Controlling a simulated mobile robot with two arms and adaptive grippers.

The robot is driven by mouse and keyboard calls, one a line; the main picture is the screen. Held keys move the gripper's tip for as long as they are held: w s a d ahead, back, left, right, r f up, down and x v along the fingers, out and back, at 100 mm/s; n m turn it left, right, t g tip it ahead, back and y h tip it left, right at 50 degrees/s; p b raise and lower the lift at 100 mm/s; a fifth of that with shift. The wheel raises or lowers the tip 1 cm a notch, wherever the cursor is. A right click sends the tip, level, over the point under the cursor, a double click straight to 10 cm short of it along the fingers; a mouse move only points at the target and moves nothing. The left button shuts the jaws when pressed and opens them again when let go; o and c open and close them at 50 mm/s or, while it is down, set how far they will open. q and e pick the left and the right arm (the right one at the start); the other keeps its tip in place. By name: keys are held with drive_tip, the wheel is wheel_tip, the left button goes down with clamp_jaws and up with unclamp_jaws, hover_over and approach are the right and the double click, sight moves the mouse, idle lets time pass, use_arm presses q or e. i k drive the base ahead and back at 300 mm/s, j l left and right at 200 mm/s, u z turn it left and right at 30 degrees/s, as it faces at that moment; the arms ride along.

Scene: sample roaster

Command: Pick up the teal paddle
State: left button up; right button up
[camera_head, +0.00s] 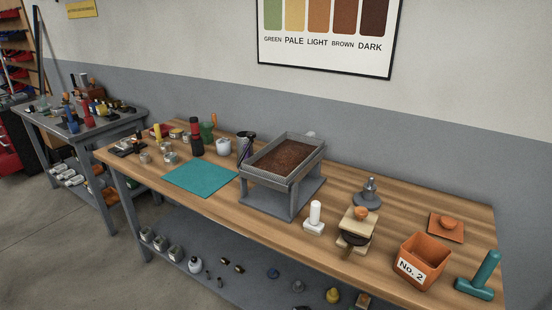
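A teal paddle (483,273) is at the right end of the wooden table (225,212), close to the front edge. It has a flat teal base and a thick round handle that rises from it, tilted to the right in the picture. It stands to the right of an orange box (427,259) labelled "No. 2", with a narrow gap between them. Nothing covers the paddle. Neither of my grippers is in view.
An orange lid-like piece (447,225) with a knob lies behind the box. A white-handled tool (314,217), a wooden-topped device (355,230) and a raised tray of brown material (287,162) stand further left. A teal mat (201,178) lies flat beside the tray.

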sight(475, 288)
drive_tip(key=z, duration=1.4)
